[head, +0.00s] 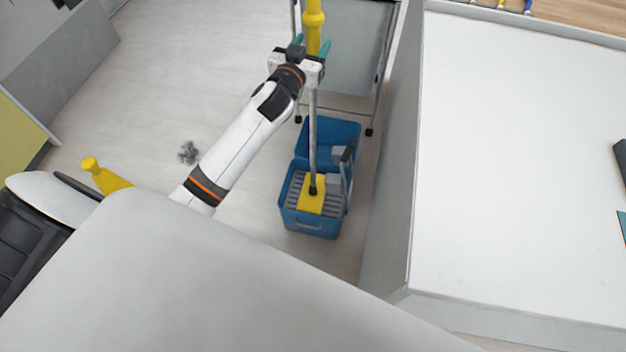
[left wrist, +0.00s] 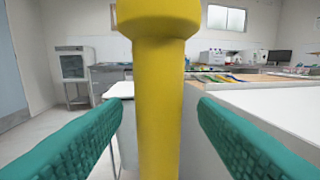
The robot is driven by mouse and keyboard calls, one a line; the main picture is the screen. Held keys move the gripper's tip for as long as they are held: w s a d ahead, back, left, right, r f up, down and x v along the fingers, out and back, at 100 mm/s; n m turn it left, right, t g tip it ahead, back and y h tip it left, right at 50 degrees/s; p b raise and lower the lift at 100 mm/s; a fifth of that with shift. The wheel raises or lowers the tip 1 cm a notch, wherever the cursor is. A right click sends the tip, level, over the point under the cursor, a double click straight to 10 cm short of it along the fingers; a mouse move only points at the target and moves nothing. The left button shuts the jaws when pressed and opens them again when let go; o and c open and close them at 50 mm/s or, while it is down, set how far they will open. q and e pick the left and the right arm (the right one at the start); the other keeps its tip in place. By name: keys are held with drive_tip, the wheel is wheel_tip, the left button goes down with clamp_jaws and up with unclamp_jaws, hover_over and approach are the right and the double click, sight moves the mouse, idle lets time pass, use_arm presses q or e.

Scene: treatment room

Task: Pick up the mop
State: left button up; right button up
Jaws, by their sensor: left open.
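The mop stands upright in a blue mop bucket (head: 318,222). Its yellow handle (head: 313,32) is at the top, its grey pole runs down, and its yellow head (head: 311,196) rests on the bucket's grey wringer. My left gripper (head: 312,47) is at the lower part of the yellow handle. In the left wrist view the yellow handle (left wrist: 160,95) stands between the two green fingers, with a gap on each side, so the gripper is open around or just before it. My right gripper does not show.
A white-topped counter (head: 520,170) stands close on the right. A grey wheeled cart (head: 352,50) is behind the bucket. A yellow bottle-like object (head: 103,176) is at the left, and a dark clump (head: 188,152) lies on the floor. Open floor extends at upper left.

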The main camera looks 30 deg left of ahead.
use_arm(q)
drive_tip(key=w, duration=0.4)
drive_tip(key=shift+a+f, duration=0.2)
drive_tip(key=shift+s, duration=0.1)
drive_tip(key=c, duration=1.1)
drive_tip(key=shift+r, duration=0.15)
drive_tip(key=shift+c, duration=0.2)
drive_tip(key=shift+r, duration=0.1)
